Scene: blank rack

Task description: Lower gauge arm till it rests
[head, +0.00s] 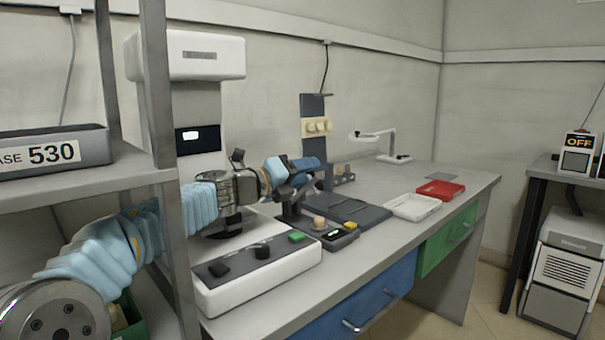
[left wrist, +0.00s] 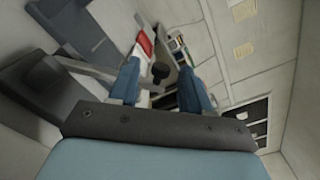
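The gauge (head: 337,236) stands on the bench with a dark base, a small lit display and a yellow button; a round pinkish piece (head: 319,222) sits on it. My left gripper (head: 305,172), with blue fingers, is just above the gauge's dark stand and hides much of the gauge arm. In the left wrist view a grey bar (left wrist: 88,68) reaches toward the fingers, and a black knob (left wrist: 160,72) shows between them. The fingers (left wrist: 160,88) are apart, with gaps beside the knob. I cannot tell whether they touch the arm. My right gripper is out of view.
A shelf post (head: 172,230) is close to that arm. A dark mat (head: 350,208), white tray (head: 411,207) and red tray (head: 440,189) lie to the right.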

